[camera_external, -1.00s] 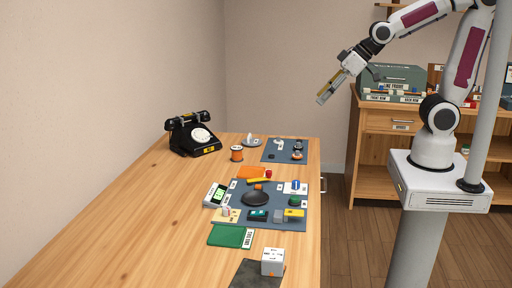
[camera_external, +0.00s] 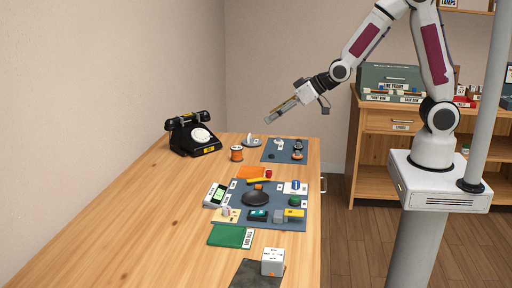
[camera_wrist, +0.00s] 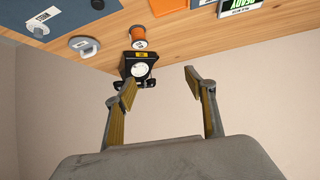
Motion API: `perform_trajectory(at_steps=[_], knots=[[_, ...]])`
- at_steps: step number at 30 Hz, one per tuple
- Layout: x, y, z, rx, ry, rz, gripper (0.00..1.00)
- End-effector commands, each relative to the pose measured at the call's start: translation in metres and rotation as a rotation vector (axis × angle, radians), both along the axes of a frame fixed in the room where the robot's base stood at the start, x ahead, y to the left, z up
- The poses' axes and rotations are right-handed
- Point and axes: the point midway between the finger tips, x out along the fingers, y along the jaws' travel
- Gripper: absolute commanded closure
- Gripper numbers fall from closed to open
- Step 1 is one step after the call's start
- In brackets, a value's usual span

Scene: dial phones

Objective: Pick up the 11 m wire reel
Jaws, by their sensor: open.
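The wire reel, an orange spool with pale ends, stands on the wooden table (camera_external: 130,225) in front of the black dial phone (camera_external: 195,135); the spool (camera_external: 236,154) also shows in the wrist view (camera_wrist: 138,35). No length marking on it is readable. My gripper (camera_external: 268,119) is open and empty in the air, above and to the right of the reel in the external view. In the wrist view the two fingers (camera_wrist: 160,84) are spread apart below the reel, with the phone (camera_wrist: 140,67) showing between them and the reel.
A grey round piece (camera_external: 251,141) sits beside the reel. A blue-grey mat (camera_external: 270,155) with small parts lies to its right. An orange sheet (camera_external: 250,172) and a larger mat crowded with parts (camera_external: 235,190) lie nearer. The table's left side is clear.

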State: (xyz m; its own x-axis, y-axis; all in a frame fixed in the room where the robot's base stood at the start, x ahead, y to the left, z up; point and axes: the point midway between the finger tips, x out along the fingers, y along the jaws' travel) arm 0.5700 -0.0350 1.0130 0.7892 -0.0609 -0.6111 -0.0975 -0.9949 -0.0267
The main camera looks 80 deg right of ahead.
Motion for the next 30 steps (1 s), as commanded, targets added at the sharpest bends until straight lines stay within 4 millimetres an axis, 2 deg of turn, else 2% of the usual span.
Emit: perform_trajectory(at_steps=[6,15,30], knots=[[0.025,-0.009,-0.029,-0.007,-0.045,-0.018,0.45],[0.051,-0.02,-0.068,-0.022,-0.116,-0.041,0.45],[0.072,-0.038,-0.134,-0.053,-0.228,-0.075,0.45]])
